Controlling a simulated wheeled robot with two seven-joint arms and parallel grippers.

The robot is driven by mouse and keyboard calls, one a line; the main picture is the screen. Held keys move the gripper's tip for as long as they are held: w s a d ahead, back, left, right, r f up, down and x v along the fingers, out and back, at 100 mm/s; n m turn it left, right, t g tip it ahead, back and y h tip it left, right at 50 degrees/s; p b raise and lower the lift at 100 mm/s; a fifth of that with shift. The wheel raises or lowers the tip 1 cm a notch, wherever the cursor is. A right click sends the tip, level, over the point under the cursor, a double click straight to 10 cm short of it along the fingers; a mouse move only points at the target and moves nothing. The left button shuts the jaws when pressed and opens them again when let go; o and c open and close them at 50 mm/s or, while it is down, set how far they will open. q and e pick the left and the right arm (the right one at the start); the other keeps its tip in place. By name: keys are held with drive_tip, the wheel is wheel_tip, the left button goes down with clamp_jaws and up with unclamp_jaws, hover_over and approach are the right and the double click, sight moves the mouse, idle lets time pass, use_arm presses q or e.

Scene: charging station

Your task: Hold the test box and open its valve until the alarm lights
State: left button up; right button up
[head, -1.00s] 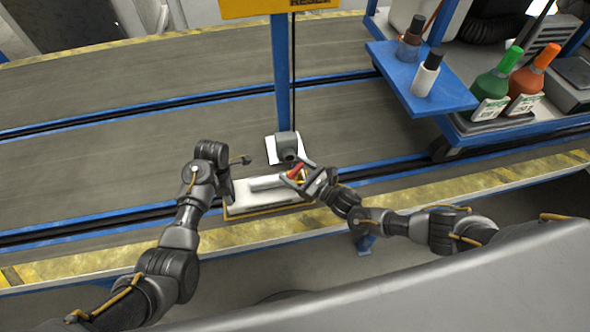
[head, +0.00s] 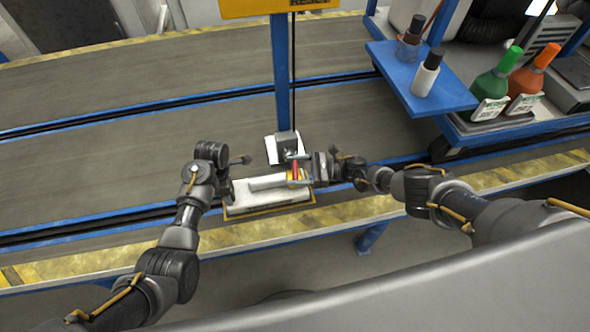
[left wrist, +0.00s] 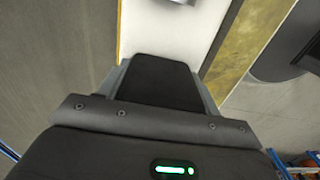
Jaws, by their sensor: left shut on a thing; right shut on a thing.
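The test box (head: 262,202) is a flat white case with a yellow rim and a grey cylinder (head: 266,182) lying along its top. A red valve handle (head: 295,170) stands upright near its right end. My left gripper (head: 230,190) is shut on the box's left end. In the left wrist view, the white box surface (left wrist: 175,28) lies just beyond my gripper's black pad; the fingertips are hidden. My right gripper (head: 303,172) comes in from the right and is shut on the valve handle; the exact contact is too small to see. I cannot make out an alarm light.
A blue post (head: 281,85) with a yellow RESET sign (head: 275,8) stands behind the box. A white plate with a grey fitting (head: 286,145) is at its foot. A blue cart shelf (head: 420,85) with bottles is at the right. The grey belt (head: 130,100) is clear at left.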

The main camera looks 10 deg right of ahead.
drive_tip(key=shift+a, duration=0.1)
idle(0.4)
drive_tip(key=o, duration=1)
drive_tip(key=d, duration=0.4)
drive_tip(key=s+d, duration=0.1)
drive_tip(key=d, duration=0.3)
drive_tip(key=s+d, duration=0.1)
drive_tip(key=d, duration=0.3)
